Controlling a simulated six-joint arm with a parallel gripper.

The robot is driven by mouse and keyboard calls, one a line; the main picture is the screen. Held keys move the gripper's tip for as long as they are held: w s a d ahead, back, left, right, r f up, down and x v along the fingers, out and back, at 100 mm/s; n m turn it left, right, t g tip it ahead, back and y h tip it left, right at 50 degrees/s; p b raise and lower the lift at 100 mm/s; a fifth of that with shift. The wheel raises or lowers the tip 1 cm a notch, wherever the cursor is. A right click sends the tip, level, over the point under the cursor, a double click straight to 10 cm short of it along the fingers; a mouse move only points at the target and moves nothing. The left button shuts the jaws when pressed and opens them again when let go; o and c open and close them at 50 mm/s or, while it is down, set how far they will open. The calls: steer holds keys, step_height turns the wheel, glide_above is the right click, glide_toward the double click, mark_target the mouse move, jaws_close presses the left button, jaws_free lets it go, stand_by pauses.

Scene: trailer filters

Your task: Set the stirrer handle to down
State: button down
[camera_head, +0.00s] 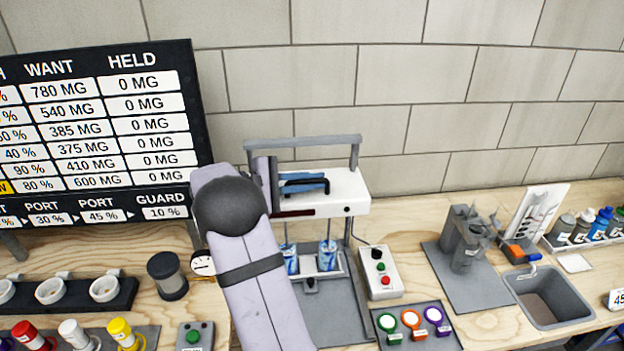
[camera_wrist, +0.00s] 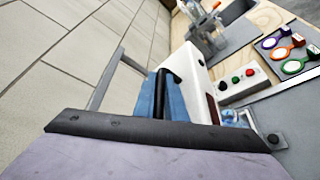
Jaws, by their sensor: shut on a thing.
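The stirrer's white head (camera_head: 342,190) sits high on its grey frame, well above two blue-patterned cups (camera_head: 327,256) on the stand. The stirrer handle, a black bar (camera_head: 325,187), is at the head's front; its hooked end (camera_wrist: 174,76) shows in the wrist view beside the white head (camera_wrist: 190,62). My gripper (camera_head: 302,181) reaches in from the left with blue fingers above and below the bar, shut on it. In the wrist view the blue fingers (camera_wrist: 174,103) lie close along both sides of the bar. The gripper's dark body hides the bar's near end.
A grey frame bar (camera_head: 300,142) stands over the head. A control box (camera_head: 380,272) with red and green buttons is to the right, above a tray of coloured rings (camera_head: 412,322). A dial gauge (camera_head: 203,264) and dark canister (camera_head: 167,275) are left of my arm.

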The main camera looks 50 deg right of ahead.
mark_target(286, 207)
step_height(286, 207, down, 7)
steer(key=b, duration=0.4)
steer(key=shift+f+b, duration=0.1)
steer(key=shift+b, duration=0.25)
steer(key=shift+s, duration=0.1)
steer(key=c, duration=1.8)
jaws_free()
steer(key=b+v, duration=0.2)
steer(key=v, duration=0.4)
steer(key=shift+w+a, duration=0.2)
steer(key=shift+a, duration=0.05)
steer(key=shift+w+a+r, duration=0.15)
steer(key=shift+a+r, duration=0.05)
steer(key=shift+a, duration=0.15)
